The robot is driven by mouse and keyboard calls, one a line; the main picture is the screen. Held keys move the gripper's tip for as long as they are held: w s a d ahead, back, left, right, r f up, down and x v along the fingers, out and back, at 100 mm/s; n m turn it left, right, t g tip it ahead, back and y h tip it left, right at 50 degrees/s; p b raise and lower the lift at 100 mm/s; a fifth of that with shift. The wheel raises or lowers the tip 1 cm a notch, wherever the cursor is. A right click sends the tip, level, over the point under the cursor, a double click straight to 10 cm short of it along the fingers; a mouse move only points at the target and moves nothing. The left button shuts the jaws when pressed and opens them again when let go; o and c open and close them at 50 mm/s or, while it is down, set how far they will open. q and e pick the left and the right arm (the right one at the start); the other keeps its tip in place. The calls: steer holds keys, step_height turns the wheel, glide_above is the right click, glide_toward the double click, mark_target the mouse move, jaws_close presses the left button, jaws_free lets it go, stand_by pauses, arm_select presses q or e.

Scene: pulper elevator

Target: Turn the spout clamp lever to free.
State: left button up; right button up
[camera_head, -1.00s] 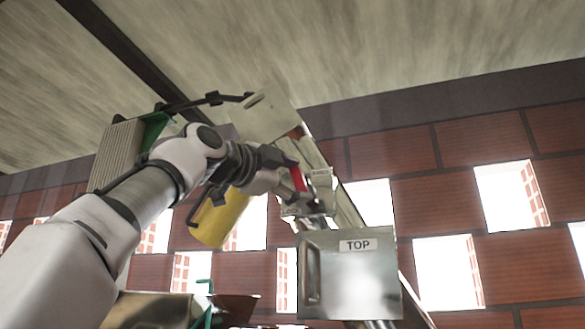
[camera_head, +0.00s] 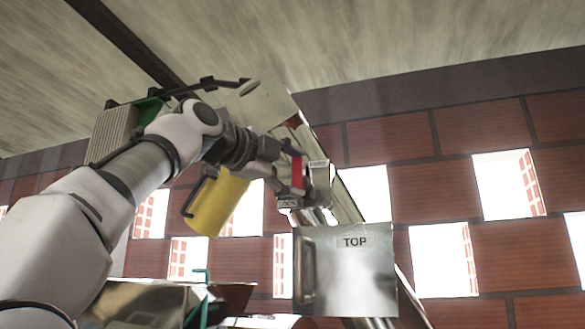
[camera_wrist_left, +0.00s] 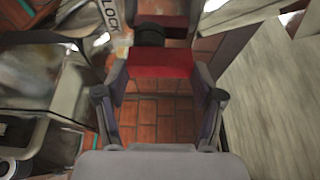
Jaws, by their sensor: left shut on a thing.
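The spout clamp lever has a red grip (camera_head: 298,173), which stands nearly upright beside the sloping metal chute in the head view. In the left wrist view the red grip (camera_wrist_left: 160,64) lies across the picture between my fingers, with a black part behind it. My left gripper (camera_head: 292,165) is shut on the red grip; in the wrist view its two fingers (camera_wrist_left: 160,85) are on either side of it. A plate reading LOCK (camera_wrist_left: 111,14) is at the wrist view's top left. The lever's pivot is mostly hidden.
A metal box marked TOP (camera_head: 347,275) stands below and right of my gripper. A yellow cylinder (camera_head: 217,205) hangs just below my left forearm. The metal chute (camera_head: 345,200) slopes behind the lever. A brick wall (camera_head: 430,190) with bright openings is behind.

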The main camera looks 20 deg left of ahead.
arm_select(q)
steer(key=o, duration=0.7)
steer(key=shift+s+a+r, duration=0.1)
steer(key=shift+r, duration=0.15)
steer(key=o, duration=0.4)
steer(key=shift+o, duration=0.2)
steer(key=shift+w+a+f, duration=0.1)
steer(key=shift+w+f, duration=0.15)
steer(key=shift+w, duration=0.25)
steer(key=shift+s, duration=0.1)
steer(key=shift+s, duration=0.1)
